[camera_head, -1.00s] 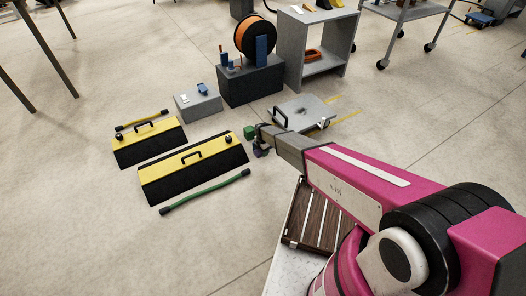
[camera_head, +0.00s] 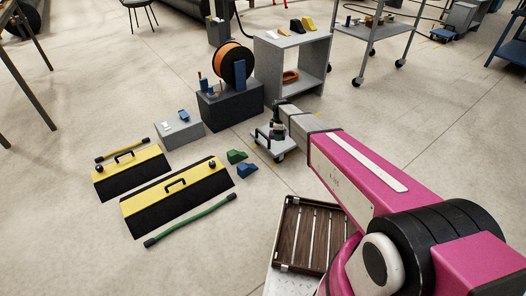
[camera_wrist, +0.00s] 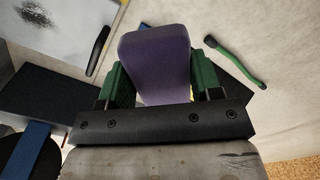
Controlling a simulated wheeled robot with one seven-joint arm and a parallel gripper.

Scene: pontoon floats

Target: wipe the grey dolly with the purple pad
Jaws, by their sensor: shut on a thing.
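The purple pad (camera_wrist: 156,62) is upright between the green-faced fingers of my gripper (camera_wrist: 160,85) in the wrist view; the gripper is shut on it. In the head view my gripper (camera_head: 272,132) is over the grey dolly (camera_head: 288,144), covering part of its top. I cannot tell whether the pad touches the dolly.
A dark box (camera_head: 229,103) with an orange spool stands behind the dolly, and a grey shelf (camera_head: 291,62) is behind to the right. Green (camera_head: 237,156) and blue (camera_head: 247,170) wedges lie left of it.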

